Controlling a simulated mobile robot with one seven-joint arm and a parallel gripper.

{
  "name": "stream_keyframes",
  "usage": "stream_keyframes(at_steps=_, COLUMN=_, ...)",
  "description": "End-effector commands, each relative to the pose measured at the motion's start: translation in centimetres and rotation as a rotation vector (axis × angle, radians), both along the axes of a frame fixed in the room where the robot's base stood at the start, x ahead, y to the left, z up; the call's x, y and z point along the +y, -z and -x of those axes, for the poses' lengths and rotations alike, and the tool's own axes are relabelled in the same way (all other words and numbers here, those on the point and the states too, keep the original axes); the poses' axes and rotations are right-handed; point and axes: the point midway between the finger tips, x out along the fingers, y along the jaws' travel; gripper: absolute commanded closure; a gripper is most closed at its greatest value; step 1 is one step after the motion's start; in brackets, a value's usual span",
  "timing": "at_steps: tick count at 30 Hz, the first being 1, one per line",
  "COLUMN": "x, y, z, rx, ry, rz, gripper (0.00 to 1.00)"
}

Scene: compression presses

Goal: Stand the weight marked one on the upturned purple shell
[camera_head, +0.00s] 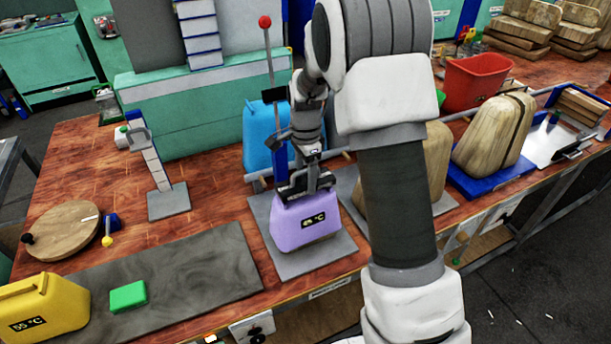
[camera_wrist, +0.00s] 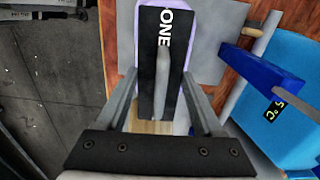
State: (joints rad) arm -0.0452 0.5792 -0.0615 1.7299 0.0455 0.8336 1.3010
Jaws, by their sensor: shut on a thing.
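The purple shell (camera_head: 288,238), with a dark temperature label, stands on a grey plate near the bench's front edge. Its pale purple rim (camera_wrist: 181,15) shows around the weight in the wrist view. The black weight marked ONE (camera_wrist: 149,75) has a grey handle and lies between my fingers. My gripper (camera_head: 305,188) is right over the top of the shell; in the wrist view its fingers (camera_wrist: 160,80) are shut on the weight.
A yellow shell (camera_head: 50,312) and a green block (camera_head: 128,296) are at front left, on and beside a grey mat (camera_head: 200,272). Wooden shells (camera_head: 492,135) and a red bin (camera_head: 475,82) stand right.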

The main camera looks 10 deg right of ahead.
Motion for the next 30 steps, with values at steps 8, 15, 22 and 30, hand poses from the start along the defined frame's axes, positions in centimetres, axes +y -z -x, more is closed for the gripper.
stream_keyframes(at_steps=8, x=0.0, y=0.1, z=-0.1, rx=-0.005, ry=0.000, rz=0.000, gripper=1.00)
stream_keyframes(at_steps=15, x=0.0, y=0.4, z=-0.1, rx=-0.005, ry=0.000, rz=0.000, gripper=1.00)
stream_keyframes(at_steps=22, x=0.0, y=0.7, z=-0.1, rx=-0.005, ry=0.000, rz=0.000, gripper=1.00)
stream_keyframes(at_steps=30, x=0.0, y=1.1, z=-0.1, rx=-0.005, ry=0.000, rz=0.000, gripper=1.00)
